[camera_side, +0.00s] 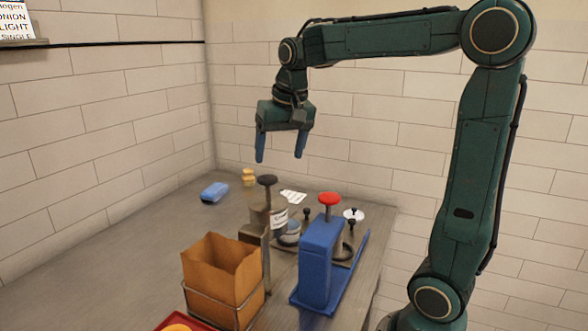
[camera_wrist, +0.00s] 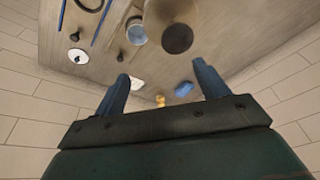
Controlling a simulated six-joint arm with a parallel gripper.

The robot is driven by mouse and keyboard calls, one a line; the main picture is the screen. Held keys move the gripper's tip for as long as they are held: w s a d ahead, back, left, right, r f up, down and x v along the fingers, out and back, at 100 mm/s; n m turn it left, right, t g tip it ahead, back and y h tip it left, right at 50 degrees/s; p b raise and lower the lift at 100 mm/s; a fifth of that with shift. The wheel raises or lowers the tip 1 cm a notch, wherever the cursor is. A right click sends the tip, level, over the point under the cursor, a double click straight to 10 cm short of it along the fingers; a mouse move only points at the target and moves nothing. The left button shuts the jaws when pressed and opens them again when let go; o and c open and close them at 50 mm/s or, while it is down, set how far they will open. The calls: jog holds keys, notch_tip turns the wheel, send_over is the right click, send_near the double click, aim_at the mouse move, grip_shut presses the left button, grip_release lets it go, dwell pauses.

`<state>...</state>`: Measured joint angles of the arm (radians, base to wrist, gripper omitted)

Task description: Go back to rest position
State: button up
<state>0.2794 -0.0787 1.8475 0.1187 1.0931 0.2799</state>
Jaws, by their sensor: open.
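My gripper (camera_side: 281,155) hangs well above the back of the counter in the side view, fingers pointing down. Its two blue fingers are spread apart with nothing between them. In the wrist view the gripper (camera_wrist: 158,85) is also open and empty, with the counter far below. My arm reaches up and across from the right side.
On the counter (camera_side: 75,262) stand a brown paper bag (camera_side: 222,272) in a wire holder, a blue dispenser-like block with a red knob (camera_side: 329,199), a dark-knobbed canister (camera_side: 267,181) and a blue sponge-like block (camera_side: 214,192). Tiled walls enclose the back and left. Air around my gripper is clear.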

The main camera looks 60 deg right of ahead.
jog(key=s+a+f+n+t, duration=0.1)
jog(key=s+a+f+n, duration=0.1)
jog(key=s+a, duration=0.2)
jog(key=s+a+f+n+t+y, duration=0.1)
jog(key=s+a+f+n, duration=0.1)
jog(key=s, duration=0.5)
jog(key=s+a+f+n, duration=0.1)
jog(key=s+a+n, duration=0.2)
jog(key=s+a, duration=0.3)
jog(key=shift+f+n+t, duration=0.4)
